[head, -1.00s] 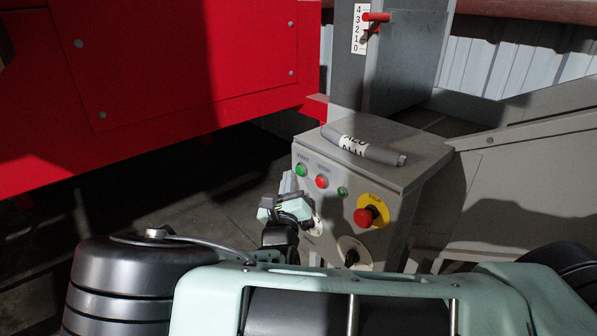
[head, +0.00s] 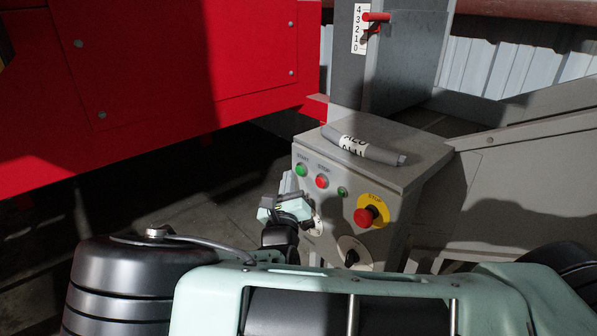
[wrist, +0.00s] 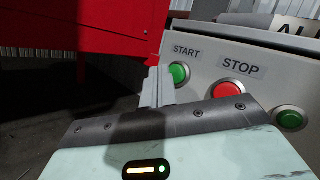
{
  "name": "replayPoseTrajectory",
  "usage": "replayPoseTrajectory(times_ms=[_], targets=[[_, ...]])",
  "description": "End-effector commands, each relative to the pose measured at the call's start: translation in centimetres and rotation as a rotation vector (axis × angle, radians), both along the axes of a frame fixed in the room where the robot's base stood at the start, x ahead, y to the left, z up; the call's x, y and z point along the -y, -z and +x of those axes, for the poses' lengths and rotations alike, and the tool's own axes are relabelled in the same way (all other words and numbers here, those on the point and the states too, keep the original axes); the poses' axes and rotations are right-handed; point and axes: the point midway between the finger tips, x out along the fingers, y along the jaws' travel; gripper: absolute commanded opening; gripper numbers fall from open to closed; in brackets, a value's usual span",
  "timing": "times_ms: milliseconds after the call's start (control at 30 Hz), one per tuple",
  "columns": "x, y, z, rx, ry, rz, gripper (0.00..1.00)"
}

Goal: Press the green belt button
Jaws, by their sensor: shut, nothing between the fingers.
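The green START button (head: 301,170) is at the upper left of the grey control box's front panel. It also shows in the wrist view (wrist: 179,74), under a START label. My gripper (head: 286,184) is in front of the panel's left side. Its fingers (wrist: 157,86) are together and empty, and their tips appear just left of the green button in the wrist view. I cannot tell whether they touch the panel. The button face is mostly uncovered in both views.
A red STOP button (head: 322,181) sits right of the green one, then a small green light or button (head: 342,192). A red mushroom button (head: 366,215) on yellow and a dark knob (head: 351,256) are lower. A labelled grey tube (head: 366,149) lies on top of the box.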

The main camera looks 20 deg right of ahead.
Motion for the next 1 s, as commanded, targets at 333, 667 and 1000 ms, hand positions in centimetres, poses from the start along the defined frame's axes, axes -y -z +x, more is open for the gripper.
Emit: replayPoseTrajectory(times_ms=[333,667,1000], targets=[[0.25,-0.16,0.09,0.000,0.000,-0.001,0.00],[0.82,-0.03,0.27,0.000,0.000,0.000,0.00],[0.88,-0.05,0.29,0.000,0.000,0.000,0.00]])
